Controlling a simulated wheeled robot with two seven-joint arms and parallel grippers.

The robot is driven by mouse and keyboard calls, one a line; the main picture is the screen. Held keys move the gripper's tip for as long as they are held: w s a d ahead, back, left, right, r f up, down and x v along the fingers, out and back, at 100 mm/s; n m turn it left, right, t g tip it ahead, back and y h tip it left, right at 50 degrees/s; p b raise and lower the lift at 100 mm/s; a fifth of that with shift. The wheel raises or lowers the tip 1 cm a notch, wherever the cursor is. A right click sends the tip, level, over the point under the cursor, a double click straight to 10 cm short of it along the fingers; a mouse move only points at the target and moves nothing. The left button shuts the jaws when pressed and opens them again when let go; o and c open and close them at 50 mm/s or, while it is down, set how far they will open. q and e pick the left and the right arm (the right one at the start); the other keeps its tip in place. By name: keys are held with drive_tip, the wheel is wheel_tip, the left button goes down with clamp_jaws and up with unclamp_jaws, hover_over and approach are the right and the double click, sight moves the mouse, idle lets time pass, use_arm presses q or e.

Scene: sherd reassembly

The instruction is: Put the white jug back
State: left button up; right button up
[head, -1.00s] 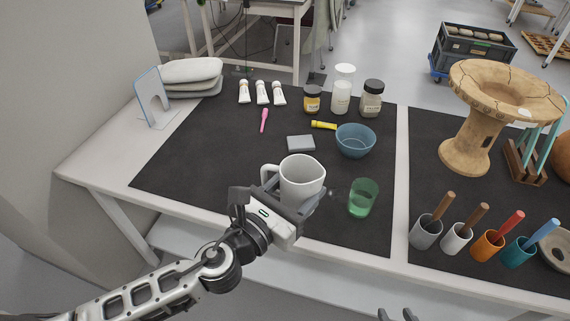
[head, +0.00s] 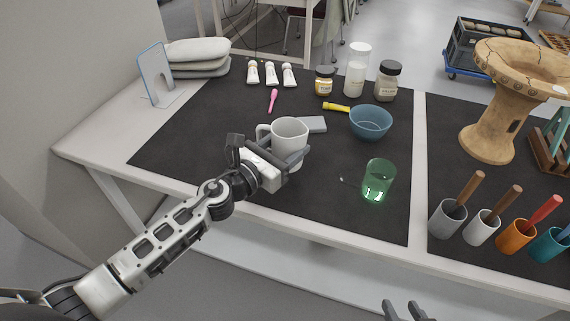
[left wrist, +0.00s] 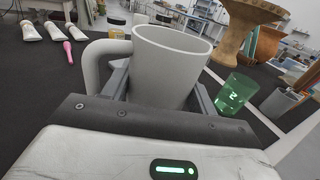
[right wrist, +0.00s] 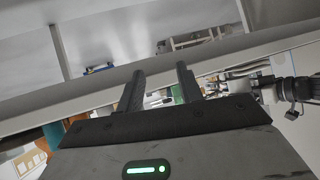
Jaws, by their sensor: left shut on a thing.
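The white jug (head: 289,138) is upright over the dark mat, its handle toward the left. It fills the middle of the left wrist view (left wrist: 168,68). My left gripper (head: 290,165) is shut on the jug, with one finger along each side of its body. Whether the jug's base touches the mat is hidden behind the gripper. My right gripper (head: 405,312) is at the bottom edge of the head view, off the front of the table. In the right wrist view its two fingers (right wrist: 160,88) stand apart with nothing between them.
A green glass (head: 378,182) stands right of the jug. A grey block (head: 313,124) and a blue bowl (head: 370,123) lie behind it. Jars (head: 387,82), tubes (head: 270,74) and a pink tool (head: 272,100) are further back. The mat's left part is clear.

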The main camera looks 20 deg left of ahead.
use_arm(q)
drive_tip(key=shift+w+a+f, duration=0.1)
drive_tip(key=shift+w+f, duration=0.1)
drive_tip(key=shift+f, duration=0.1)
wheel_tip(320, 180, down, 3)
drive_tip(key=shift+w+a+r+b, duration=0.1)
drive_tip(key=shift+w+r+b, duration=0.05)
drive_tip(key=shift+b, duration=1)
drive_tip(key=shift+f, duration=0.3)
drive_tip(key=shift+f+b, duration=0.2)
drive_tip(key=shift+b, duration=0.1)
drive_tip(key=o, duration=1.1)
drive_tip(key=shift+o, duration=0.2)
use_arm(e)
drive_tip(key=shift+a+f, duration=0.2)
drive_tip(key=shift+f, duration=0.35)
use_arm(q)
drive_tip(key=shift+r, duration=0.1)
use_arm(e)
drive_tip(key=shift+r, duration=0.1)
